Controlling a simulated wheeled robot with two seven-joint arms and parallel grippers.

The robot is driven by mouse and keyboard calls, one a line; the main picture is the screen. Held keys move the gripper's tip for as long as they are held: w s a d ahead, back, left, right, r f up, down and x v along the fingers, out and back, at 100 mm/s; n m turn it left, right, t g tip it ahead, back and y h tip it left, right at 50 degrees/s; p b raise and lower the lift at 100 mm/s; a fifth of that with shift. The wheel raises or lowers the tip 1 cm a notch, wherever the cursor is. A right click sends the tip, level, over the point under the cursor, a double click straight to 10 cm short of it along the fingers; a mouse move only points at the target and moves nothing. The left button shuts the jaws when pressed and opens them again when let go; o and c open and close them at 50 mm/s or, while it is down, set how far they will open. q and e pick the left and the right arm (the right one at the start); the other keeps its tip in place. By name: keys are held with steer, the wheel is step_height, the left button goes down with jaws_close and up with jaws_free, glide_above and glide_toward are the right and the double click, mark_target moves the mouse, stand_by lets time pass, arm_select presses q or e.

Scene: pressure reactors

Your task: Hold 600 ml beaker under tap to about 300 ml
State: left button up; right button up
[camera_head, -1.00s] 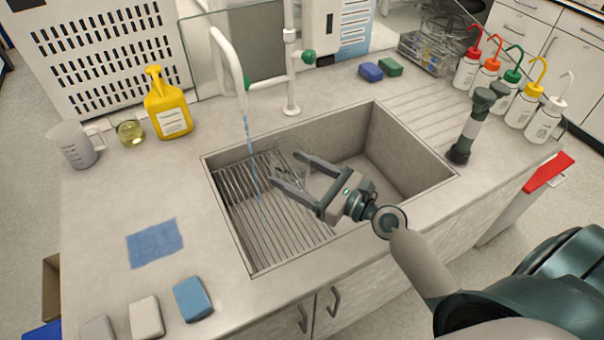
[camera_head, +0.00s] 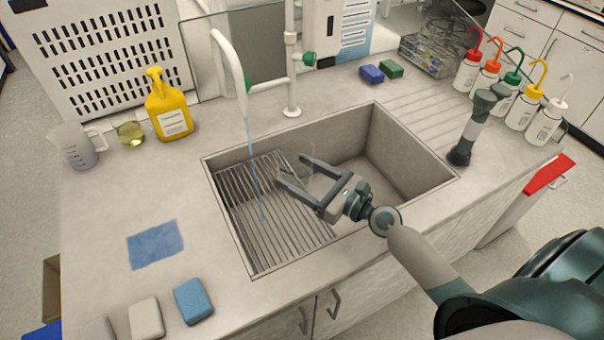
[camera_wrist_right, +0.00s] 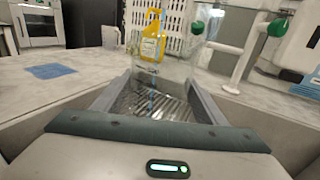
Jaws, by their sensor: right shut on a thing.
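The clear glass beaker (camera_head: 296,158) is hard to see against the sink. My right gripper (camera_head: 291,169) is shut on it, with a finger on either side, above the sink's left half. In the right wrist view the beaker (camera_wrist_right: 160,80) stands between the fingers and looks about upright. The white tap (camera_head: 229,62) is running. Its thin blue water stream (camera_head: 251,150) falls to the left of the beaker in the head view and lands on the ribbed sink floor. I cannot make out a water level in the beaker. My left gripper is not in view.
The sink (camera_head: 415,160) has raised walls around the gripper. A yellow bottle (camera_head: 169,108), a small flask (camera_head: 130,133) and a grey jug (camera_head: 74,146) stand left of the tap. A dark upright stand (camera_head: 471,128) is on the right. A blue cloth (camera_head: 155,244) lies on the left counter.

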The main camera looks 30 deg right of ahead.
steer(key=shift+p+x, duration=0.3)
steer(key=shift+x, duration=1.8)
steer(key=shift+w+a, duration=0.25)
steer(key=shift+w, duration=0.05)
steer(key=p+x, duration=0.1)
steer(key=x, duration=0.8)
steer(key=shift+a+p, duration=0.3)
steer(key=shift+s+r, duration=0.1)
steer(key=shift+s, duration=0.05)
stand_by(4.2)
